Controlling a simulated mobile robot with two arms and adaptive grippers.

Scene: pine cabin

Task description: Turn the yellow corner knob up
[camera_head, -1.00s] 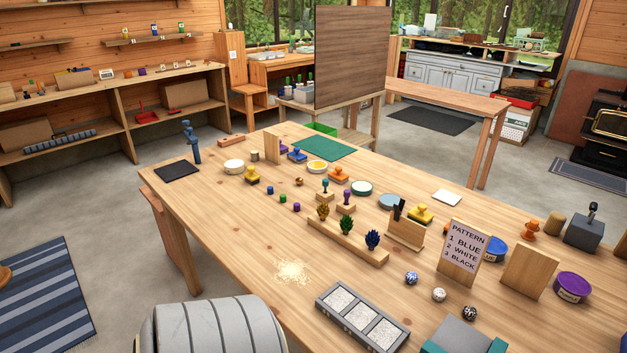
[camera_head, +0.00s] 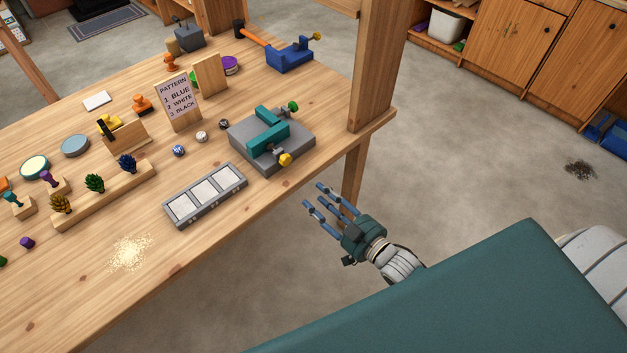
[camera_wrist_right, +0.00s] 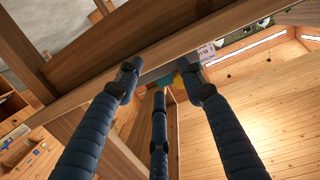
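The yellow corner knob (camera_head: 285,159) is on the near side of a grey corner clamp (camera_head: 250,152) with teal jaws, at the table's front right. The clamp also has a green knob (camera_head: 293,106) at its far end. My right gripper (camera_head: 318,194) is open and empty, its fingers spread, beyond the table's edge and to the lower right of the yellow knob, apart from it. In the right wrist view, a small yellow patch (camera_wrist_right: 178,80) shows between the open fingers, partly hidden, probably the knob. My left gripper is out of view.
A wooden post (camera_head: 377,65) rises at the table's right corner. A grey tray with white cells (camera_head: 205,194) lies left of the clamp. A blue vise (camera_head: 290,57) with another yellow knob sits behind.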

